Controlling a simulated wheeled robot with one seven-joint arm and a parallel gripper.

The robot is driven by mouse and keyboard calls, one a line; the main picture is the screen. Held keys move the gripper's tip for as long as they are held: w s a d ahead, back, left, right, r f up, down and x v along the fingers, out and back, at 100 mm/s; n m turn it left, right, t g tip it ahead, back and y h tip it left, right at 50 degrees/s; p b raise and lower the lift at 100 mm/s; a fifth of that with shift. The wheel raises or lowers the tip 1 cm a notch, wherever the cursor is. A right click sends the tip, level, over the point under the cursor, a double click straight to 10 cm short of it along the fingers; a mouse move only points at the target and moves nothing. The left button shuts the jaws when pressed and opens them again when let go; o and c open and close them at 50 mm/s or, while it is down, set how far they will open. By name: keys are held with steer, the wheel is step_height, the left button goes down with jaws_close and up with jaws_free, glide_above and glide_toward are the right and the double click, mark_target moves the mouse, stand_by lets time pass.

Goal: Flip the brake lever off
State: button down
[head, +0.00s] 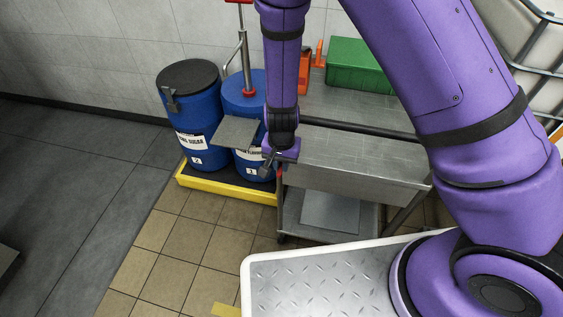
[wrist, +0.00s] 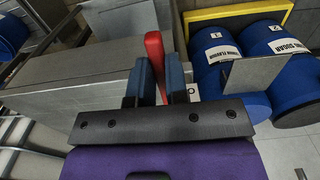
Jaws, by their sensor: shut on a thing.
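The red brake lever (wrist: 154,48) stands up between the two dark blue fingers of my gripper (wrist: 157,78) in the wrist view. My gripper is shut on it, with its upper end showing above the fingertips. Its lower part is hidden by the fingers and the gripper body. In the head view my gripper (head: 269,163) is low at the left end of the steel cart (head: 355,158), beside the blue drums. The lever is mostly hidden there.
Two blue drums (head: 197,125) with white labels stand on a yellow-edged pallet (head: 226,192) left of the cart. A flat grey plate (head: 236,133) juts in front of them. Tiled floor (head: 180,250) lies clear in front.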

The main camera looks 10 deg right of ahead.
steer(key=shift+w+r+g, duration=0.15)
steer(key=shift+r+g, duration=0.55)
steer(key=shift+r, duration=0.05)
steer(key=c, duration=1.1)
jaws_free()
steer(key=r, duration=0.3)
steer(key=w+r, duration=0.1)
steer(key=r, duration=0.6)
steer(key=shift+w+d+r, duration=0.15)
steer(key=shift+d+r, duration=0.15)
steer(key=shift+r, duration=0.05)
